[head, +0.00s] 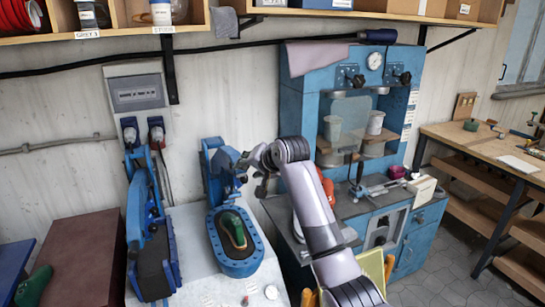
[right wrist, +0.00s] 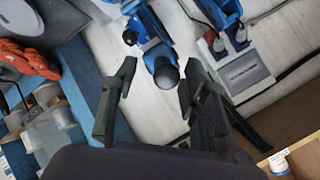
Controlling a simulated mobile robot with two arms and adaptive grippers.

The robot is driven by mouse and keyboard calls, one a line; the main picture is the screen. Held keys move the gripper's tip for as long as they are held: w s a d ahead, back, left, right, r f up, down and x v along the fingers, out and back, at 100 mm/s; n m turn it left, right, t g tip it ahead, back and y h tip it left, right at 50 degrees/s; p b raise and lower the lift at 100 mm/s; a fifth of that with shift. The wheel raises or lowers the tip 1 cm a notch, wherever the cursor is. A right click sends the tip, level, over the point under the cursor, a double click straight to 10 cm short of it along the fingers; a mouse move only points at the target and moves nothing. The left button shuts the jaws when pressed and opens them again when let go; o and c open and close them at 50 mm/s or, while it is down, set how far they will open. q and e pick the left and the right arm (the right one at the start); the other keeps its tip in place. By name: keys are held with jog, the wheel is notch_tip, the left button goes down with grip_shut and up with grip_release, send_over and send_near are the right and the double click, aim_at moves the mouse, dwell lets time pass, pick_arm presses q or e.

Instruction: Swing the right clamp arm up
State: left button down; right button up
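The right clamp (head: 217,170) is a blue press at the back of the white bench. A green shoe form (head: 232,229) lies on its oval blue base (head: 240,268). My right gripper (head: 258,165) is just right of the clamp's upper part. In the right wrist view my gripper (right wrist: 157,92) is open and empty. A dark rounded knob (right wrist: 166,72) on a blue arm (right wrist: 152,27) shows between its fingers, with a gap on both sides. I cannot tell how far beyond the fingertips the knob is. My left gripper is not in view.
Another blue clamp (head: 150,220) stands to the left. A blue press cabinet (head: 310,110) stands to the right, behind my right arm. A wall-mounted grey switch box (head: 137,92) and shelf (head: 100,36) are above. An orange object (right wrist: 25,58) lies at the wrist view's left edge.

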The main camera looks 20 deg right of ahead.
jog(key=v, duration=1.4)
jog(key=shift+r, duration=0.45)
dwell(0.3)
jog(key=shift+a+f, duration=0.1)
jog(key=shift+c, duration=0.3)
